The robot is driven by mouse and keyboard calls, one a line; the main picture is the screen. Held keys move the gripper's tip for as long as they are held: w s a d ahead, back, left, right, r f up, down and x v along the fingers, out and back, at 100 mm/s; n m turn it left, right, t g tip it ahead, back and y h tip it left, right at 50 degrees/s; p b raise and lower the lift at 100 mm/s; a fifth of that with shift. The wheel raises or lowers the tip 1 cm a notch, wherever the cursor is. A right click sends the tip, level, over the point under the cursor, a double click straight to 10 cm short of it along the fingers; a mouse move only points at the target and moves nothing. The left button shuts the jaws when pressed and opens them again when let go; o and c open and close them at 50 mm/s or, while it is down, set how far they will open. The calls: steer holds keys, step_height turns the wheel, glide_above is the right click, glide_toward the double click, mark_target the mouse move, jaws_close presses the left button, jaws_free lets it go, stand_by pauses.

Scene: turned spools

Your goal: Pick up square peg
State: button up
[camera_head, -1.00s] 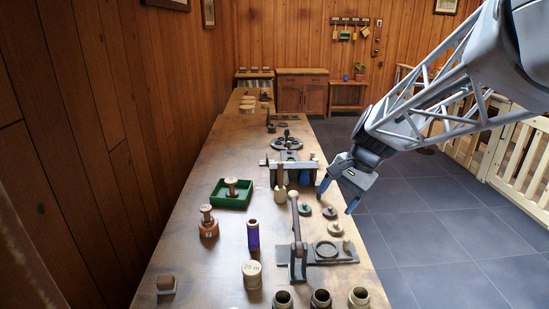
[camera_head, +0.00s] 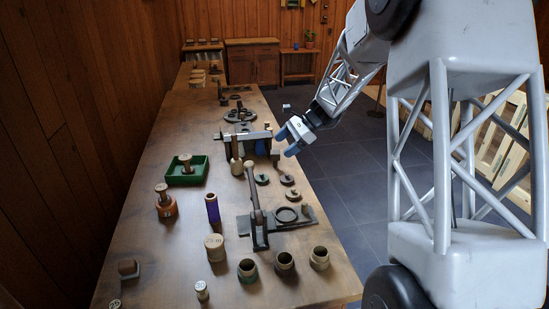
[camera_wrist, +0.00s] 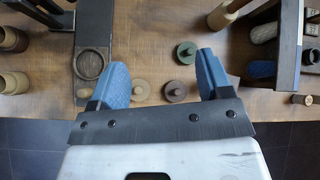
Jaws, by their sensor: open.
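My gripper (camera_head: 287,142) is open and empty, with its two blue fingers apart above the right edge of the workbench. In the wrist view the gripper (camera_wrist: 162,63) has a dark green round disc (camera_wrist: 186,52) showing between its fingers. I cannot tell for certain which piece is the square peg. A brown block on a grey holder (camera_head: 128,268) at the near left of the bench has a squarish shape, well away from my gripper. Another dark block (camera_head: 276,157) stands by the bench edge near my fingers.
A lever press (camera_head: 257,215) stands near the bench's right edge, with several cups (camera_head: 284,262) in front. A green tray (camera_head: 186,180) holds a spool at left. A purple cylinder (camera_head: 212,208) stands mid-bench. A grey clamp-like bar (camera_head: 240,136) is beside my gripper.

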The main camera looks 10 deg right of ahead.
mark_target(275, 156)
steer(key=w+d+f+m+y, duration=0.1)
steer(key=w+d+f, duration=0.1)
steer(key=w+f, duration=0.2)
steer(key=w+d+f+m+t+y, duration=0.1)
steer(key=w+d+f+m, duration=0.1)
steer(key=w+f, duration=0.2)
steer(key=w+d+f+m+t+y, duration=0.1)
steer(key=w+d+f+m, duration=0.1)
steer(key=w, duration=0.4)
steer(key=shift+w+d+f+y, duration=0.15)
steer(key=shift+d+f, duration=0.15)
steer(key=shift+f, duration=0.2)
steer(key=shift+w+d+f+y, duration=0.15)
steer(key=shift+d+f, duration=0.1)
steer(key=shift+f, duration=0.2)
steer(key=shift+x, duration=1.3)
steer(key=shift+s, duration=0.1)
steer(key=shift+x, duration=2.6)
